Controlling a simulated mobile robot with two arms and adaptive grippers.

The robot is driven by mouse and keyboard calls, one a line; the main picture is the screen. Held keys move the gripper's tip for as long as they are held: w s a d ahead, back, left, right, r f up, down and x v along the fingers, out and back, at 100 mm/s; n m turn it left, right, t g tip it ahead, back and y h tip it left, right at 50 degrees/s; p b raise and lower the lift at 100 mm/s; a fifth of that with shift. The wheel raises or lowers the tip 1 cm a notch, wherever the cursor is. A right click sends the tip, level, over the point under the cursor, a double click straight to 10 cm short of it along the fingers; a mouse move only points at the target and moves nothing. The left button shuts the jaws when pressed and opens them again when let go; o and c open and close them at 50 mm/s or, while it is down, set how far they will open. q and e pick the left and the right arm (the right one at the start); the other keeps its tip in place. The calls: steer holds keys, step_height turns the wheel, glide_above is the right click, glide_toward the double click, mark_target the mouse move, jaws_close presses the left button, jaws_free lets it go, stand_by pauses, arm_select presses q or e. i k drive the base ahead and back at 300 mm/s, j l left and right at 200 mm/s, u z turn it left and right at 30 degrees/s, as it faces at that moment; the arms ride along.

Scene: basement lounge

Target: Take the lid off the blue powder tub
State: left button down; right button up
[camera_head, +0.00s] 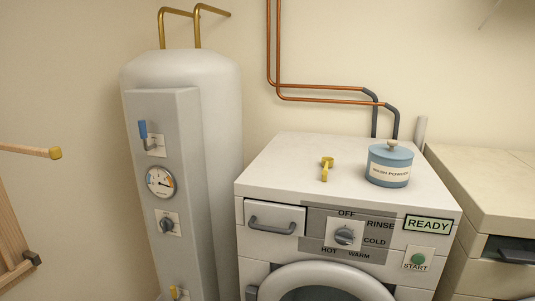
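The blue powder tub (388,173) stands upright on top of the white washing machine, toward the back right. It is a short round tub with a pale label that reads "WASH POWDER". Its blue lid (391,154) sits on the tub and has a small grey-beige knob (391,145) in the middle. Neither of my grippers shows in the head view.
A small yellow object (326,168) is on the washing machine top (290,160), left of the tub. Copper pipes (330,95) run down behind the machine. A tall grey boiler (180,150) stands left. A beige appliance (490,190) is at right.

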mark_target(390, 149)
steer(key=i+l, duration=0.2)
steer(key=l, duration=0.15)
steer(key=i+l, duration=0.15)
steer(key=l, duration=0.2)
steer(key=i+l, duration=0.2)
steer(key=l, duration=0.15)
